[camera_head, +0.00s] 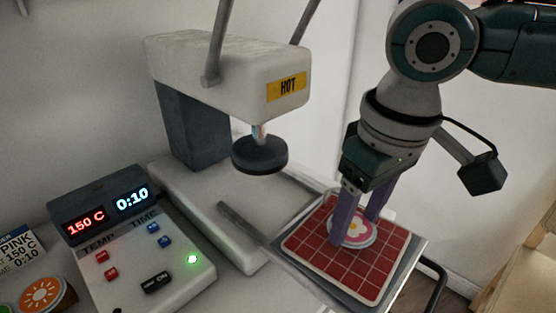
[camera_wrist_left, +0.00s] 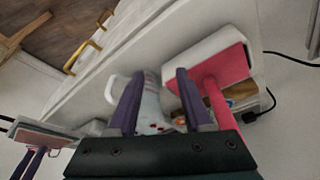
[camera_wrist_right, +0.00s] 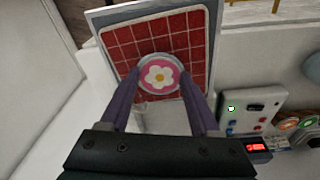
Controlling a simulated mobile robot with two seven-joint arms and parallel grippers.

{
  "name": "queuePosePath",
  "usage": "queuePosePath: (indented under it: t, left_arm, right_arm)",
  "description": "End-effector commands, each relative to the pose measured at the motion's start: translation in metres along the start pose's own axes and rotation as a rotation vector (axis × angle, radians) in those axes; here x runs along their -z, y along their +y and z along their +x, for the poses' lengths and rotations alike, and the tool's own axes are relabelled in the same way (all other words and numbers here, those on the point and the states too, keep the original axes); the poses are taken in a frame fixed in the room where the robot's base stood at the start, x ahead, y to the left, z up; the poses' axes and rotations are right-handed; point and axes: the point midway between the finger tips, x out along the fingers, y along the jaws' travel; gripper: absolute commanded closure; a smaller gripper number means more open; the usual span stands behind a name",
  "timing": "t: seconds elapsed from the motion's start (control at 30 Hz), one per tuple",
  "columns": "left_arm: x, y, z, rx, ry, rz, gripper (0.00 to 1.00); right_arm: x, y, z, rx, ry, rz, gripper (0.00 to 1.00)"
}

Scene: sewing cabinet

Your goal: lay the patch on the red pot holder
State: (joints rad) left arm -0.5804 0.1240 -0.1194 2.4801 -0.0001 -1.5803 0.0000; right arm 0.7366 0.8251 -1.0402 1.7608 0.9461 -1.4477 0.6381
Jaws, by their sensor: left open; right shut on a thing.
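The red pot holder (camera_head: 372,282), with a white grid and pale edge, lies on a grey plate beside the heat press. It also shows in the right wrist view (camera_wrist_right: 118,46). The patch is a round pink disc with a white flower (camera_head: 351,229); it also shows in the right wrist view (camera_wrist_right: 159,75). My right gripper (camera_head: 354,228) is shut on the patch, over the pot holder; I cannot tell whether the patch touches the cloth. My left gripper (camera_wrist_left: 156,100) is open, out of the head view, above a shelf or cabinet area with mixed items.
The heat press (camera_head: 230,75) with a HOT label and a dark round head (camera_head: 260,155) stands left of the pot holder. A control box (camera_head: 140,240) reads 150 C and 0:10. Another round patch (camera_head: 42,293) lies at the lower left.

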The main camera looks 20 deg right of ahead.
Motion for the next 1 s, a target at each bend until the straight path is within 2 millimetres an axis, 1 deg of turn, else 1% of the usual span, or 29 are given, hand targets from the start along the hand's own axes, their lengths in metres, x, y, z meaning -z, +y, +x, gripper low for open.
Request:
queuePosePath:
  t: [0.03, 0.1, 0.37, 0.4, 0.7, 0.93, 1.0]
  left_arm:
    - [-0.0023, 0.0007, 0.0073, -0.001, 0.0, -0.001, 0.5]
    - [-0.0028, 0.0012, 0.0091, -0.003, 0.0, -0.003, 0.5]
    - [-0.0022, 0.0028, 0.0082, -0.007, 0.001, -0.008, 0.5]
    - [-0.0022, 0.0028, 0.0082, -0.007, 0.001, -0.008, 0.5]
    - [-0.0022, 0.0027, 0.0082, -0.007, 0.001, -0.008, 0.5]
    - [-0.0025, 0.0015, 0.0082, -0.003, 0.0, -0.003, 0.5]
    - [-0.0022, 0.001, 0.0071, -0.002, 0.0, -0.001, 0.5]
  right_arm:
    - [-0.0007, 0.0001, 0.0063, 0.0, 0.0, 0.0, 0.87]
    - [-0.0009, -0.0001, 0.0071, 0.0, 0.0, 0.0, 0.87]
    - [-0.0009, -0.0002, 0.0056, 0.0, 0.0, 0.0, 0.87]
    - [-0.0008, -0.0002, 0.0056, 0.0, 0.0, 0.0, 0.36]
    - [-0.0008, -0.0002, 0.0058, 0.0, 0.0, 0.0, 0.02]
    - [-0.0008, -0.0002, 0.0055, 0.0, 0.0, 0.0, 0.02]
    - [-0.0005, -0.0003, 0.0023, 0.001, 0.001, -0.001, 0.02]
